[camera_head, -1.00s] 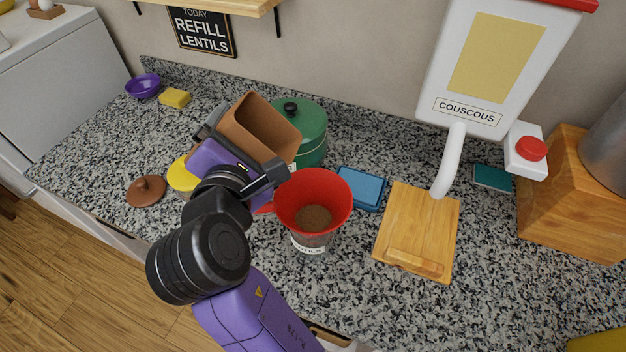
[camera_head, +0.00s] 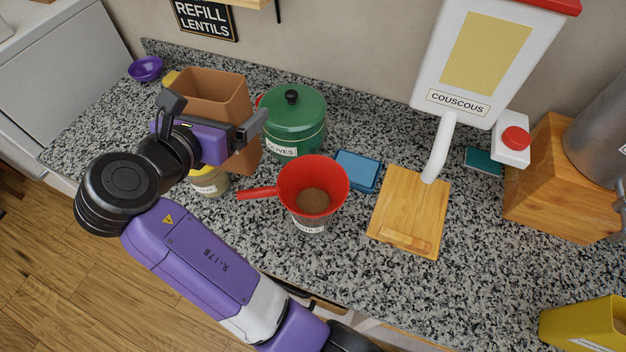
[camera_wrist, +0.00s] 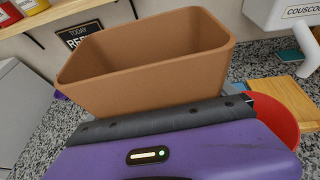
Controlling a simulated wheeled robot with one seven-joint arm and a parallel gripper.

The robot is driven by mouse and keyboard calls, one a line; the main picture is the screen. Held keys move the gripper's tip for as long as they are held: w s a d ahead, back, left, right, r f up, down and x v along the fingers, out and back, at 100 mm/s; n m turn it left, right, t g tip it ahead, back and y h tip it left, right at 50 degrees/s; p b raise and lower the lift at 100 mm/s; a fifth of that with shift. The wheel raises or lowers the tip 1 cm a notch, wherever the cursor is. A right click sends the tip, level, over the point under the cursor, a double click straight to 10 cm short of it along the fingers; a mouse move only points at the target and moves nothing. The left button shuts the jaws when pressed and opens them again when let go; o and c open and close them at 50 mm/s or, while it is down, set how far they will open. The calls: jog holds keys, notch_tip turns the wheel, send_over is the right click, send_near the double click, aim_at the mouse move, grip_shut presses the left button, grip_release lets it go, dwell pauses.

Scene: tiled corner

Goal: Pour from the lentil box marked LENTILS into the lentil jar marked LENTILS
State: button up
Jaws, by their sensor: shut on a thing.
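My gripper (camera_head: 212,128) is shut on a brown open-topped box (camera_head: 247,155), the lentil box by the task. It holds the box roughly upright, left of the red funnel and above the counter. The box also fills the upper wrist view (camera_wrist: 150,80), where its visible inner walls are bare; its label is not in view. A red funnel (camera_head: 329,172) with a handle to the left sits in the mouth of a jar (camera_head: 308,225). Brown grains lie at the bottom of the funnel. The jar's label is partly cut off by the funnel and only partly readable.
A green canister (camera_head: 295,120) marked OLIVES stands behind the funnel. A yellowish jar (camera_head: 209,184) stands below the box. A blue block (camera_head: 357,170), wooden board (camera_head: 410,215) and white COUSCOUS dispenser (camera_head: 480,70) are to the right. A yellow box (camera_head: 585,325) is at bottom right.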

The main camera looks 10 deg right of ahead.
aim_at(203, 80)
jog(key=shift+w+a+r, duration=0.25)
jog(key=shift+a+r, duration=0.2)
jog(key=shift+r, duration=0.55)
jog(key=shift+w+a+r, duration=0.2)
jog(key=shift+a+r, duration=0.3)
jog(key=shift+r, duration=0.55)
jog(key=shift+w+a+r, duration=0.25)
jog(key=shift+a+r, duration=0.2)
jog(key=shift+r, duration=0.55)
